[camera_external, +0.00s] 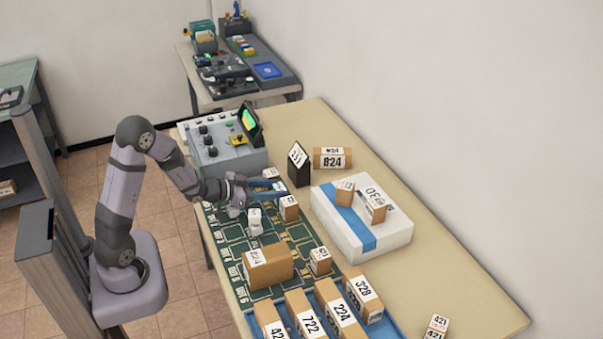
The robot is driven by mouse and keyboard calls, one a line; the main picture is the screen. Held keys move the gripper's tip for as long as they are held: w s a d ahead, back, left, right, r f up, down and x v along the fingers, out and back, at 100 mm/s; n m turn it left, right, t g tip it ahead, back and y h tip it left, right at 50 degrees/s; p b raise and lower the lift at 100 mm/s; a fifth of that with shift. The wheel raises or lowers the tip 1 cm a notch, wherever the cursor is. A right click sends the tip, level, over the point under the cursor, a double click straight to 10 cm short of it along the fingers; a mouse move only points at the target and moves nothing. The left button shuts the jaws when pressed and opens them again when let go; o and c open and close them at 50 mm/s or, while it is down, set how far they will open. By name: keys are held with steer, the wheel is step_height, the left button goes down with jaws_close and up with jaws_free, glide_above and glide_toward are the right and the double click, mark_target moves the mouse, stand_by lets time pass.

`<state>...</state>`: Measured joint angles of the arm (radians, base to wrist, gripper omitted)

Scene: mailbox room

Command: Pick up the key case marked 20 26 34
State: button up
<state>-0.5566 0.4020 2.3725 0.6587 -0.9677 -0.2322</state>
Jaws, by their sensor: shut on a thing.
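My gripper (280,191) reaches over the green marked board, its fingers pointing right. It is shut on what looks like a small brown box with a white label (289,208) at its fingertips; the fingers cover part of it. I cannot read the marking on that box, and no label legibly shows 20 26 34. A small white object (255,221) stands just below the fingers. Another small labelled box (271,173) sits just behind the gripper. A small labelled box (320,260) stands on the board nearer the camera.
A larger brown box (267,268) lies on the green board (232,263). Several numbered boxes stand in a blue tray (392,327) in front. A white parcel with a blue stripe (384,240) carries small boxes at right. A grey console (228,157) stands behind.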

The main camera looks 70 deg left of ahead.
mark_target(273, 189)
step_height(273, 189, up, 10)
steer(key=shift+r+p, duration=0.1)
steer(key=shift+p, duration=0.7)
